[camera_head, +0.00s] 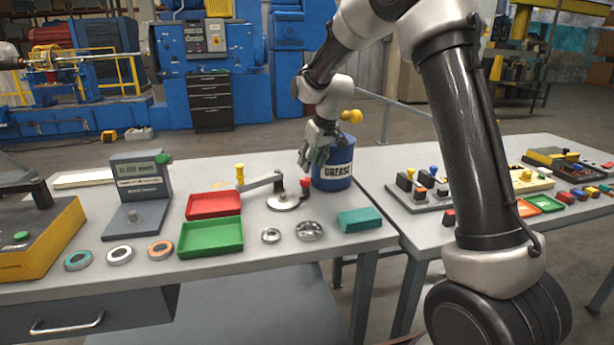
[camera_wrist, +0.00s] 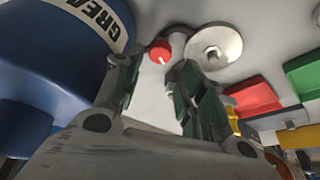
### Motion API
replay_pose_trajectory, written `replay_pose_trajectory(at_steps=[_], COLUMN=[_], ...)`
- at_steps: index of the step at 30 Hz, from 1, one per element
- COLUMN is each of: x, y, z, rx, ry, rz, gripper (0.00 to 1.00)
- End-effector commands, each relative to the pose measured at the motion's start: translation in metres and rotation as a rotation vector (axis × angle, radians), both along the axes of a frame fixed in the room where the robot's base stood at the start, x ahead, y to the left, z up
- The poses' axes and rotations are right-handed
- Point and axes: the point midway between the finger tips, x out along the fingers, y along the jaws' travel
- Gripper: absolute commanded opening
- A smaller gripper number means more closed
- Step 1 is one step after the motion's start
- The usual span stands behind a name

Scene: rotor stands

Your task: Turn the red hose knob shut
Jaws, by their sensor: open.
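The red knob (camera_head: 305,184) stands near a round metal base (camera_head: 286,202) on the left workbench. In the wrist view the red knob (camera_wrist: 160,50) shows beyond the gap between my fingertips, beside the pale disc (camera_wrist: 214,46). My gripper (camera_head: 309,160) hangs just above the red knob, beside the blue grease can (camera_head: 333,180). In the wrist view my gripper (camera_wrist: 158,78) is open, its two fingers apart with nothing between them. Whether a finger touches the knob cannot be told. No hose is clearly visible.
The blue grease can (camera_wrist: 55,65) is close beside my gripper. A grey lever with a yellow knob (camera_head: 240,173) extends left of the base. Red (camera_head: 214,205) and green (camera_head: 211,237) trays, metal rings (camera_head: 310,231) and a teal block (camera_head: 360,219) lie nearby.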

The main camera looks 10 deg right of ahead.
Motion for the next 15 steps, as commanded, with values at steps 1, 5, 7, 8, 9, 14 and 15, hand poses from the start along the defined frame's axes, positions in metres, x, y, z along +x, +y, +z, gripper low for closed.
replay_pose_trajectory(at_steps=[1, 5, 7, 8, 9, 14, 15], x=[0.002, 0.009, 0.013, 0.015, 0.017, 0.023, 0.024], y=[0.001, 0.004, 0.006, 0.007, 0.008, 0.010, 0.011], z=[-0.007, -0.027, -0.038, -0.043, -0.048, -0.064, -0.066], rx=[-0.001, -0.001, -0.001, -0.001, -0.001, -0.001, 0.000], ry=[0.004, 0.005, 0.005, 0.004, 0.004, 0.004, 0.003], rz=[0.001, 0.000, 0.000, 0.000, 0.000, 0.000, 0.000], gripper=[0.40, 0.40, 0.40, 0.40, 0.40, 0.40, 0.40])
